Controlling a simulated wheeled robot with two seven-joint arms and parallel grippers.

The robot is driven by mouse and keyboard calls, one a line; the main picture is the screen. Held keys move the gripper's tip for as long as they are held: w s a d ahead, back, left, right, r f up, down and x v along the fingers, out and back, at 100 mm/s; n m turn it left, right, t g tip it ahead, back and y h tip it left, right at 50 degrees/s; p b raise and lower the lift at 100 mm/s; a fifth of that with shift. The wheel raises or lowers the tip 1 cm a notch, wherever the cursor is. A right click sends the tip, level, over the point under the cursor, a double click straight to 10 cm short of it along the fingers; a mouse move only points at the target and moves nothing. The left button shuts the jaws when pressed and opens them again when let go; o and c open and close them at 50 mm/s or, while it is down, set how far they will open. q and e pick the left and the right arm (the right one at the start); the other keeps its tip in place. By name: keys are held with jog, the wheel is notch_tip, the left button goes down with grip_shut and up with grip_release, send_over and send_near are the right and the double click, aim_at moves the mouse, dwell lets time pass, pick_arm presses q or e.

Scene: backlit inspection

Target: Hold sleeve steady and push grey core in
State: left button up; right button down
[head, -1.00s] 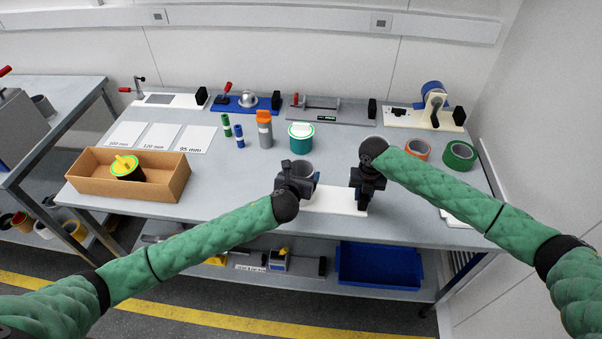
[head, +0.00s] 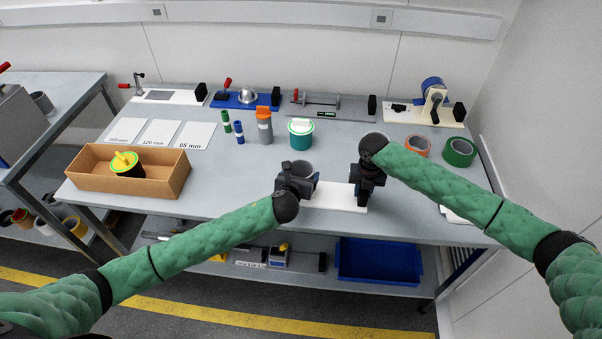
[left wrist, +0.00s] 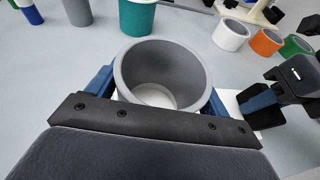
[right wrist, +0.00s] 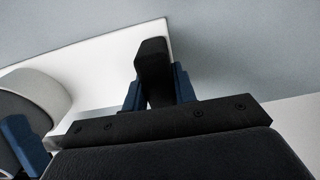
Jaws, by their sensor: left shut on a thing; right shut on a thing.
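A grey hollow cylinder (left wrist: 160,75) stands upright between the blue fingers of my left gripper (left wrist: 158,100), which is shut on it. Its open top faces up and a pale floor shows inside. In the head view my right gripper (head: 366,190) hides most of this block. A white base plate (head: 333,196) lies under both.
A cardboard box (head: 172,181) with a yellow-topped item (head: 126,161) stands left. Markers, a grey bottle (head: 264,129) and a teal pot (head: 301,133) stand behind. Orange (head: 418,147) and green (head: 459,153) rolls lie right. Fixtures line the back.

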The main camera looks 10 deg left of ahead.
pick_arm(q)
jog(key=shift+f, duration=1.15)
jog(key=shift+r, duration=2.2)
jog(key=shift+f, duration=2.2)
dwell(1.0)
jog(key=o, duration=1.1)
jog(key=v, duration=1.2)
